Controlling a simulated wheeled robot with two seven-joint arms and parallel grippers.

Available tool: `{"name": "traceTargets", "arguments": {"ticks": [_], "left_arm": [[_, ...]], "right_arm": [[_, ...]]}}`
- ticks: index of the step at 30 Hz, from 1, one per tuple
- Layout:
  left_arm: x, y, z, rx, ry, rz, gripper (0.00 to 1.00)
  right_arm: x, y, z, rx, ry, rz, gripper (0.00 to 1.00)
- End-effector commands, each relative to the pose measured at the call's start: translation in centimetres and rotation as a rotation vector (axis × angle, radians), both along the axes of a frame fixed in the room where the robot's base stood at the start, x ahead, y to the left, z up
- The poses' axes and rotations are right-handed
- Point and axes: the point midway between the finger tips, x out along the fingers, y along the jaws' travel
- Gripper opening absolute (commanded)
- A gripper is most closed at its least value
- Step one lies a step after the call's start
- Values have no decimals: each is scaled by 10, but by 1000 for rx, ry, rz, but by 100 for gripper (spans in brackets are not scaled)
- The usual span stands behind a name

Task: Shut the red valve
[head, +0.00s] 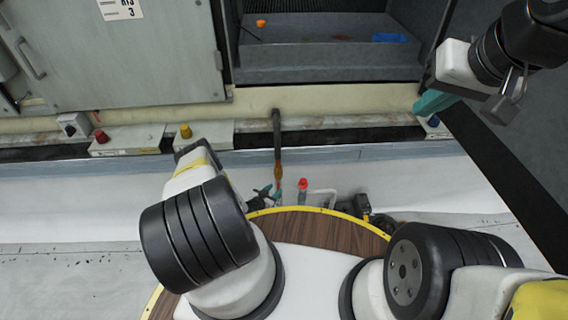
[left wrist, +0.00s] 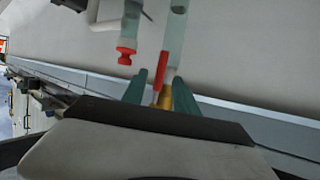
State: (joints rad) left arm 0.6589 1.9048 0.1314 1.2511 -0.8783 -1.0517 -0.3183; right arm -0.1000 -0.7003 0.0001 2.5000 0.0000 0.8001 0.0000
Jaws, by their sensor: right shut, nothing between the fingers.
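A red lever (left wrist: 160,72) with a brass-coloured part (left wrist: 166,97) below it shows in the left wrist view. My left gripper (left wrist: 160,90) is open, with one teal finger on each side of the lever and gaps visible beside it. A second red piece, a round knob (left wrist: 126,50), sits on a pale teal pipe to the left of the lever. In the head view a red cap (head: 303,184) stands behind the round platform, and my left gripper (head: 268,191) shows small to its left, partly hidden by my arm. My right gripper (head: 433,103) is shut and empty at the upper right.
A grey cabinet (head: 110,60) stands at the upper left, beside an open dark bay (head: 325,62). Small boxes with red (head: 102,136) and yellow (head: 186,131) knobs line the ledge.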

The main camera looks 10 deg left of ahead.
Motion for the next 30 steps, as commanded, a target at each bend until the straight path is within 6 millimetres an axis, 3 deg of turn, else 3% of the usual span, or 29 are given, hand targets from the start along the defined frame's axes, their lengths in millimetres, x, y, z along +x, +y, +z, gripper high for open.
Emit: {"name": "traceTargets", "arguments": {"ticks": [6, 15, 16, 21, 30], "left_arm": [[19, -5, -8, 1, -1, 0, 35], [21, -6, -9, -1, 1, 0, 35], [21, -6, -9, -1, 1, 0, 33], [21, -6, -9, -1, 1, 0, 0], [21, -6, -9, -1, 1, 0, 0]], "right_arm": [[0, 0, 0, 0, 0, 0, 0], [0, 0, 0, 0, 0, 0, 0], [0, 0, 0, 0, 0, 0, 0], [0, 0, 0, 0, 0, 0, 0], [0, 0, 0, 0, 0, 0, 0]]}}
